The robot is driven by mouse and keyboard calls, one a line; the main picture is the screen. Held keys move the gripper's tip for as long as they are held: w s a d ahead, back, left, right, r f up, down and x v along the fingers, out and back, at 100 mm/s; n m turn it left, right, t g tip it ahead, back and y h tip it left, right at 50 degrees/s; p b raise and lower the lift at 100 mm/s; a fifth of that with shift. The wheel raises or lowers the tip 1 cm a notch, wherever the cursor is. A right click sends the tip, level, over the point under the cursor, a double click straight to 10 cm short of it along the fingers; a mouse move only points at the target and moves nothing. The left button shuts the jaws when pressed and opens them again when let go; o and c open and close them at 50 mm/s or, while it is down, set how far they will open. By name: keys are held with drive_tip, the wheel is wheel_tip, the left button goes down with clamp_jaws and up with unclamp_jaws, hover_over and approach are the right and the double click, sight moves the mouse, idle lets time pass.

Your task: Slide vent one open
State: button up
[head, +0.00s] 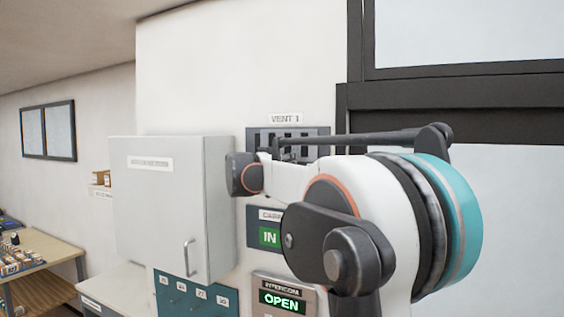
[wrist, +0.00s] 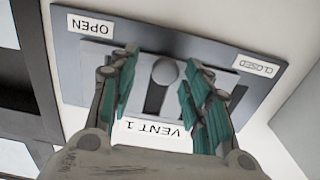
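The vent 1 panel (head: 262,134) is a dark grey plate with slots on the white wall, under a "VENT 1" label (head: 285,118). In the wrist view the panel (wrist: 215,45) appears upside down, with an "OPEN" label (wrist: 90,25) at left and a "CLOSED" label (wrist: 259,65) at right. A round grey knob (wrist: 164,72) sits on its slider plate, about midway between the labels. My gripper (wrist: 160,65) is open, its teal-padded fingers on either side of the knob with visible gaps. In the head view my arm hides the panel's lower part and most of the gripper.
A grey wall cabinet (head: 170,200) with a handle stands out from the wall left of the arm. Below are a green "IN" sign (head: 269,237) and an intercom reading "OPEN" (head: 282,301). A dark-framed window (head: 460,40) is at right. A table (head: 45,255) stands far left.

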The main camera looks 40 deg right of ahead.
drive_tip(key=shift+w, duration=0.1)
drive_tip(key=v, duration=1.2)
drive_tip(key=shift+f, duration=0.1)
